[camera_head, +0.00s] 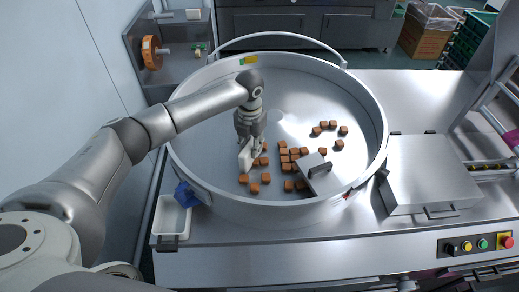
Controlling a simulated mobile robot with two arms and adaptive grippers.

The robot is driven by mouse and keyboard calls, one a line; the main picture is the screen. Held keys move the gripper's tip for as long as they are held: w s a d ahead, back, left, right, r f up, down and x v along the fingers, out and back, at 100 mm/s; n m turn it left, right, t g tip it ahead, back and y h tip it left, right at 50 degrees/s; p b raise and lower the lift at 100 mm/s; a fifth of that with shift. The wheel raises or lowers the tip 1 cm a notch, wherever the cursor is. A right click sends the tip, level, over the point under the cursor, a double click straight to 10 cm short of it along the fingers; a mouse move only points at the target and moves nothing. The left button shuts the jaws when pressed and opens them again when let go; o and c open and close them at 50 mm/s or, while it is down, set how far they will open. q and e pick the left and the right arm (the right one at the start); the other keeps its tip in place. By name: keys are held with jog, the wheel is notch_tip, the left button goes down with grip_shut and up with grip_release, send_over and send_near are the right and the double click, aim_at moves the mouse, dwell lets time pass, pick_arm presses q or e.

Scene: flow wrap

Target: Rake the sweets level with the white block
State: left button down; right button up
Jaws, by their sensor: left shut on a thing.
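Brown cube-shaped sweets (284,158) lie scattered on the floor of the large round metal pan (205,138). Most are in a loose cluster at the near middle, with a smaller group at the right. My left gripper (248,148) reaches down into the pan and is shut on the white block (245,158). The block is tilted and stands among the sweets at the cluster's left edge. Some sweets behind the block and gripper are hidden. I cannot tell whether the block touches the pan floor. My right gripper does not show.
A grey metal piece with a dark slot (318,176) stands inside the pan at the near right. A metal box with a handle (432,172) is right of the pan. A white tray (173,217) and a blue item (186,194) are at the near left. The pan's far floor is clear.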

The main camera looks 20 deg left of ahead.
pick_arm(q)
jog(key=shift+w+a+f, duration=0.1)
jog(key=shift+a, duration=0.95)
jog(key=shift+r, duration=0.5)
notch_tip(320, 180, up, 12)
jog(key=p, duration=0.1)
jog(key=shift+f, duration=0.15)
